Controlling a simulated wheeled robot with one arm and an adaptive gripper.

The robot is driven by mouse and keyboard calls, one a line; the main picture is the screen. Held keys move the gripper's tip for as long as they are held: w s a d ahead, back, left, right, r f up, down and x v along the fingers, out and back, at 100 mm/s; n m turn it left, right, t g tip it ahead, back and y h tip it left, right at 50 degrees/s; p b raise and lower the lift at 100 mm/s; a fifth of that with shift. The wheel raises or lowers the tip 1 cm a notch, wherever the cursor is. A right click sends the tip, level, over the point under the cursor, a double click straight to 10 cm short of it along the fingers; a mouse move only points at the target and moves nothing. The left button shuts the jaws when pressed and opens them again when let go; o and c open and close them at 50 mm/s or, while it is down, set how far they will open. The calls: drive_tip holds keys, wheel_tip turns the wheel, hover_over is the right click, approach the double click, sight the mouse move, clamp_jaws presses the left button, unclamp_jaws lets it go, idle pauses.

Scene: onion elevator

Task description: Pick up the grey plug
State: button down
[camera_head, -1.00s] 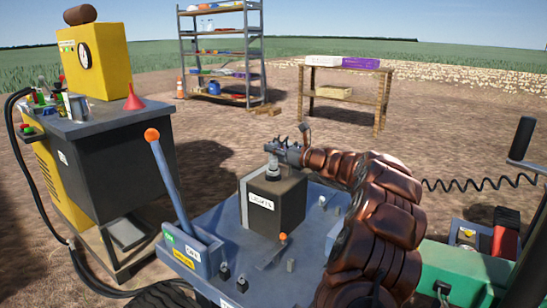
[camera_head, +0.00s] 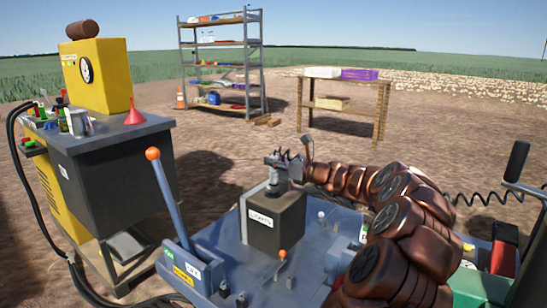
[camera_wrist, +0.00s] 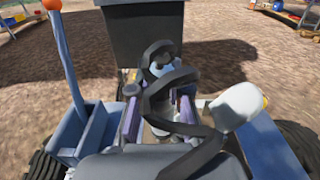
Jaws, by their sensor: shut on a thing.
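The grey plug (camera_head: 273,185) is at the top of the dark box with a white label (camera_head: 276,220) on the blue-grey deck, in the head view. My gripper (camera_head: 279,169) is directly above the box and shut on the plug's upper part. In the wrist view my gripper (camera_wrist: 158,112) shows its two purple-edged fingers on either side of a grey piece between them. A dark curved cable crosses in front and hides part of the grip. I cannot tell whether the plug's lower end touches the box.
An orange-knobbed lever (camera_head: 168,195) rises left of the box. A small orange-tipped lever (camera_head: 282,256) stands in front of it. A dark cabinet (camera_head: 110,175) with a yellow machine (camera_head: 97,75) is at left. A wooden table (camera_head: 345,97) and a shelf rack (camera_head: 220,65) stand behind.

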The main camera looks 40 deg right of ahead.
drive_tip(key=s+a+r+p, duration=0.1)
drive_tip(key=s+a, duration=0.4)
drive_tip(key=s, duration=0.4)
drive_tip(key=shift+s+a+p, duration=0.2)
drive_tip(key=shift+a+p, duration=0.1)
